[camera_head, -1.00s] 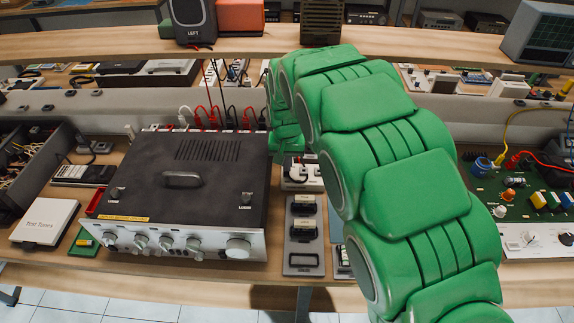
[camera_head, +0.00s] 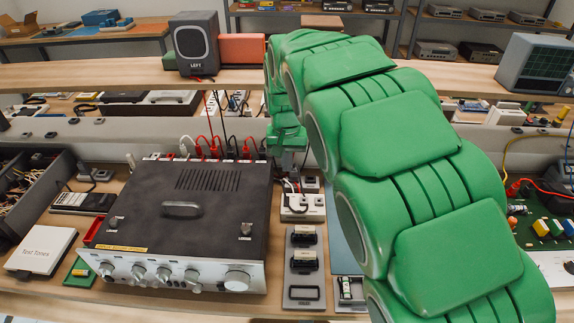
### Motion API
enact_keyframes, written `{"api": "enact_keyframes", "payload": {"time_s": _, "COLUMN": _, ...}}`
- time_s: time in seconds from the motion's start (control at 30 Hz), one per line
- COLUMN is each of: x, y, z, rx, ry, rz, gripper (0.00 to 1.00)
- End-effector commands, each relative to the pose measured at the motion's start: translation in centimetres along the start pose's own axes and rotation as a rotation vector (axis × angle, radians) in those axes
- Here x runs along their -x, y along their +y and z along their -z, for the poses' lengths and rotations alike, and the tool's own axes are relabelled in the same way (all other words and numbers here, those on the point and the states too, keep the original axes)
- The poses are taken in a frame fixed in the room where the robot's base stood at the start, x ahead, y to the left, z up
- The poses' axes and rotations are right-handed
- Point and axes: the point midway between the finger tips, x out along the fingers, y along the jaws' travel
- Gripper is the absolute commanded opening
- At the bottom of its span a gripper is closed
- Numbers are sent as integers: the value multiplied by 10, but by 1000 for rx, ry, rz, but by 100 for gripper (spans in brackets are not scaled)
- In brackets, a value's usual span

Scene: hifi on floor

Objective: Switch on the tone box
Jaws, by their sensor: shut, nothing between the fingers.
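A white box labelled "Test Tones" (camera_head: 40,250) lies flat at the left front of the bench. No switch can be made out on it, and whether it is on cannot be told. My green arm rises from the lower right, arches away and comes down behind the amplifier's back right corner. My gripper (camera_head: 288,163) is at its far end, small and partly obscured, pointing down near a white socket block. It looks shut and empty. It is well to the right of and farther back than the white box.
A black amplifier (camera_head: 180,215) with silver knobs stands between the white box and my gripper. Red and black cables rise behind it. A small green board (camera_head: 82,272) lies beside the white box. A speaker marked LEFT (camera_head: 196,45) stands on the shelf.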

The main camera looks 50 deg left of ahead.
Motion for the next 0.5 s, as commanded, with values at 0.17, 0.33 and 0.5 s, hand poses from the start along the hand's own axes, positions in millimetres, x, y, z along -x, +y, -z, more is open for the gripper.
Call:
{"api": "enact_keyframes", "payload": {"time_s": 0.17, "x": 0, "y": 0, "z": 0, "rx": 0, "ry": 0, "rz": 0, "gripper": 0}}
{"api": "enact_keyframes", "payload": {"time_s": 0.33, "x": 1, "y": 0, "z": 1, "rx": -1, "ry": 13, "rz": 0, "gripper": 0}}
{"api": "enact_keyframes", "payload": {"time_s": 0.5, "x": 2, "y": 1, "z": 4, "rx": 0, "ry": 48, "rz": -1, "gripper": 0}}
